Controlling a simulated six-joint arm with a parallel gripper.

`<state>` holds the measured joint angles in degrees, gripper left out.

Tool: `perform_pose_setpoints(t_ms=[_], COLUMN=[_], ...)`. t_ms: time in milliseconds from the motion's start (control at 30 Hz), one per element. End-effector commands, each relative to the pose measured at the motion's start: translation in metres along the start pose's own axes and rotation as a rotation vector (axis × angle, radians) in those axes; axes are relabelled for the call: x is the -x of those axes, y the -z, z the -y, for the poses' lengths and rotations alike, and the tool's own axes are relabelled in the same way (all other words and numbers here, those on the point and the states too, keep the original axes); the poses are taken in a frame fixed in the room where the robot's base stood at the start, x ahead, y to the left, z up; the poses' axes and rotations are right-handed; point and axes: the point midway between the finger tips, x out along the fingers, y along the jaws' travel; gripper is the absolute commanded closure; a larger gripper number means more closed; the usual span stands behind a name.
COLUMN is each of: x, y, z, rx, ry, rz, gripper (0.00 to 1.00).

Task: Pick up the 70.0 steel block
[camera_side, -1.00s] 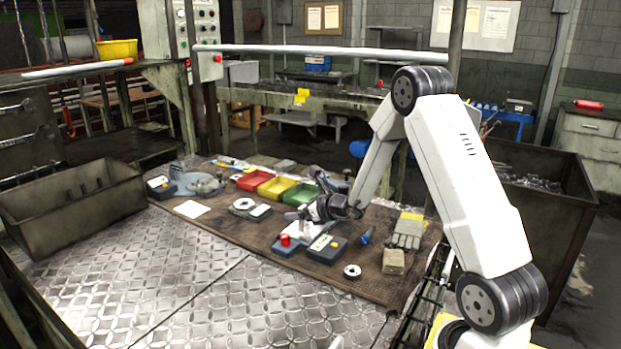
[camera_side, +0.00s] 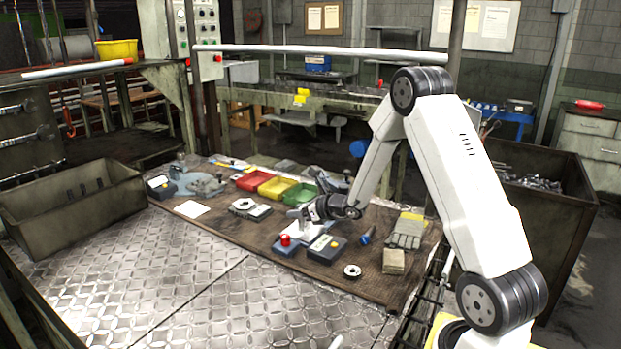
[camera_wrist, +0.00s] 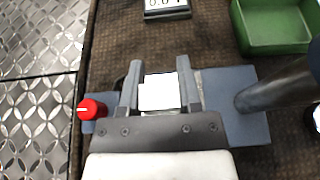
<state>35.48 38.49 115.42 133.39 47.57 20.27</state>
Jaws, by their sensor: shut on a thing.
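The steel block (camera_wrist: 158,93) shows as a bright, washed-out square in the wrist view. It lies between the two fingers of my gripper (camera_wrist: 160,88), which are shut on it from left and right. Behind the block is a blue-grey base (camera_wrist: 238,128) with a red knob (camera_wrist: 92,109) at its left and a thick post (camera_wrist: 275,92) at its right. I cannot tell whether the block touches the base. In the side view my gripper (camera_side: 302,217) is low over the mat beside the red knob (camera_side: 285,240); the block cannot be made out there.
A green bin (camera_side: 301,195), yellow bin (camera_side: 276,188) and red bin (camera_side: 254,181) are behind. Gloves (camera_side: 407,231) and a tan block (camera_side: 394,261) lie to the right. The metal plate (camera_side: 170,270) is clear.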

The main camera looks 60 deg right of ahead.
Motion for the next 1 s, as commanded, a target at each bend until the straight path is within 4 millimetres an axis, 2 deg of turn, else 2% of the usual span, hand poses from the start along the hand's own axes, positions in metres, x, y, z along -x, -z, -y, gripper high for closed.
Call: perform_pose_setpoints(t_ms=[367,667,1000], x=[0.002,0.011,0.050], y=[-0.005,-0.029,-0.052], z=[0.000,0.000,-0.010], rx=[0.002,0.003,0.003], ry=[0.000,0.001,0.002], rz=[0.003,0.005,0.005], gripper=[1.00,1.00,1.00])
